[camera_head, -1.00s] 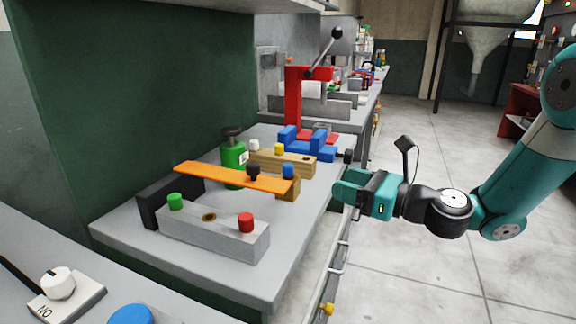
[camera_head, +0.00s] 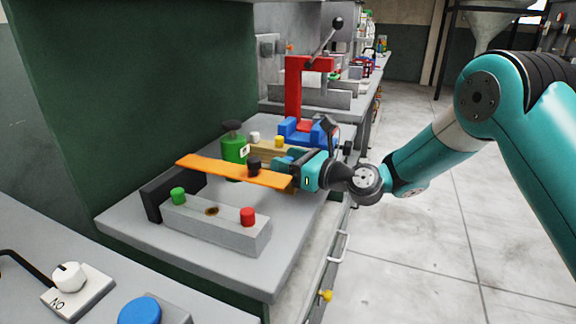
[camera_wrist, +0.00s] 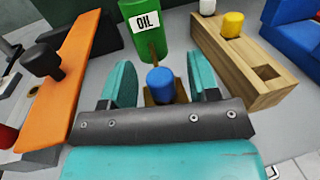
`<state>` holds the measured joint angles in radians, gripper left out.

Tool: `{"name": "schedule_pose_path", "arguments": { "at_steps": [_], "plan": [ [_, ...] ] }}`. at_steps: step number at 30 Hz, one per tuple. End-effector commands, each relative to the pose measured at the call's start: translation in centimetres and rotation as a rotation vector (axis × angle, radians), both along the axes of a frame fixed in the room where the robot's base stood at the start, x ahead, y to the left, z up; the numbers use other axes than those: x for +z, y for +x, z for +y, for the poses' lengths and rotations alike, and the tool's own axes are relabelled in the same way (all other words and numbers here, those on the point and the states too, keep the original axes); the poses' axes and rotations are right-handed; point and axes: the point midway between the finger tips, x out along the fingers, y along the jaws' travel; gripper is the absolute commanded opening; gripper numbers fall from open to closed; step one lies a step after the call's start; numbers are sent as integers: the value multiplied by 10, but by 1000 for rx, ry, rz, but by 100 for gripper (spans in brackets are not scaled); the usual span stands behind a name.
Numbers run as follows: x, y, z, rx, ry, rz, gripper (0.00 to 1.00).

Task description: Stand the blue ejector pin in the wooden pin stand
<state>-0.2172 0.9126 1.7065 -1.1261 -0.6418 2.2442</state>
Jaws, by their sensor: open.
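The blue ejector pin (camera_wrist: 160,84) stands upright in a small brown block (camera_wrist: 152,98) in the wrist view. My gripper (camera_wrist: 160,66) is open, with one finger on each side of the pin; I see gaps on both sides. In the head view my gripper (camera_head: 284,163) reaches in from the right and hides the pin. The wooden pin stand (camera_wrist: 222,58) lies to the right in the wrist view, holding a white pin (camera_wrist: 207,6) and a yellow pin (camera_wrist: 232,24), with an empty square hole at its near end. The stand (camera_head: 264,152) is partly hidden behind my gripper in the head view.
An orange bar (camera_head: 215,171) with a black knob (camera_head: 254,164) lies left of my gripper. A green oil can (camera_head: 233,151) stands just beyond. A grey block (camera_head: 228,225) holds green and red pins. A blue and red press (camera_head: 294,95) stands behind.

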Motion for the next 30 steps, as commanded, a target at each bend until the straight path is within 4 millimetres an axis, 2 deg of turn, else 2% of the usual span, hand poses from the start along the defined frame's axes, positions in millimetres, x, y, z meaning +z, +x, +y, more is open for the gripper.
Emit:
{"name": "schedule_pose_path", "arguments": {
  "at_steps": [5, 8, 12, 13, 23, 26, 30],
  "plan": [
    [0, 0, 0, -1, 0, 0, 55],
    [0, 0, 0, 0, 0, 0, 37],
    [0, 0, 0, 0, 0, 0, 5],
    [0, 0, 0, 0, -1, -1, 2],
    [3, 0, 0, 0, 0, -2, 0],
    [11, 0, 0, 0, 0, -4, 0],
    [32, 0, 0, 1, 0, -5, 0]
  ]
}}
